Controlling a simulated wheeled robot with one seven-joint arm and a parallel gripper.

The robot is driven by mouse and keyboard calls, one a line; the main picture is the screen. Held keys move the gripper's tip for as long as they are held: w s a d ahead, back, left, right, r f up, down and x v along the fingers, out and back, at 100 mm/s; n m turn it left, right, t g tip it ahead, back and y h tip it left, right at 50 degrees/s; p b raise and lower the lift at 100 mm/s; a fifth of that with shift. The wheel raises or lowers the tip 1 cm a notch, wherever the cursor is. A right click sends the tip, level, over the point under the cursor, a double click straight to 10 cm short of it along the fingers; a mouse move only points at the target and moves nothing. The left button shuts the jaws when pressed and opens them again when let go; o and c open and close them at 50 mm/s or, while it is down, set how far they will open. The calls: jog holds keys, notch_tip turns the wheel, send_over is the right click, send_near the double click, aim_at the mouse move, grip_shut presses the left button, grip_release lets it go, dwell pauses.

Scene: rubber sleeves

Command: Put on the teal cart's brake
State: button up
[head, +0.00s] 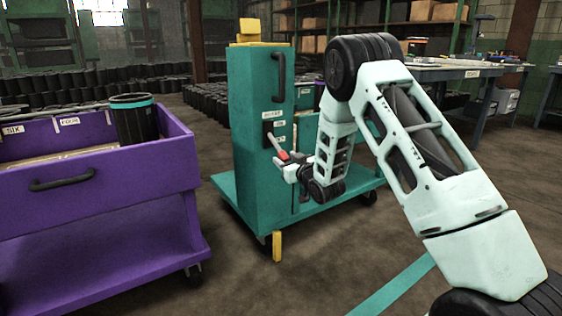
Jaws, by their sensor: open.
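The teal cart (257,190) stands in the middle of the head view, with a tall column on a low wheeled deck. A black plate (268,133) with small white labels above and below is on the column's front; I cannot read the labels surely. A red bar (281,156), which looks like the brake lever's handle, sticks out below the plate. My gripper (281,164) is open at this bar, in front of the column. Whether its fingers touch the bar or are around it is too small to tell.
A purple cart (100,205) with a dark teal-rimmed sleeve (134,119) stands at the left. A workbench (465,72) is at the back right.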

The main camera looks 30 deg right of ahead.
aim_at(281, 154)
jog(key=shift+w+d+b, duration=0.1)
jog(key=shift+w+b, duration=0.35)
jog(key=shift+w, duration=1.65)
jog(key=shift+c, duration=0.3)
grip_shut()
jog(key=shift+r, duration=0.15)
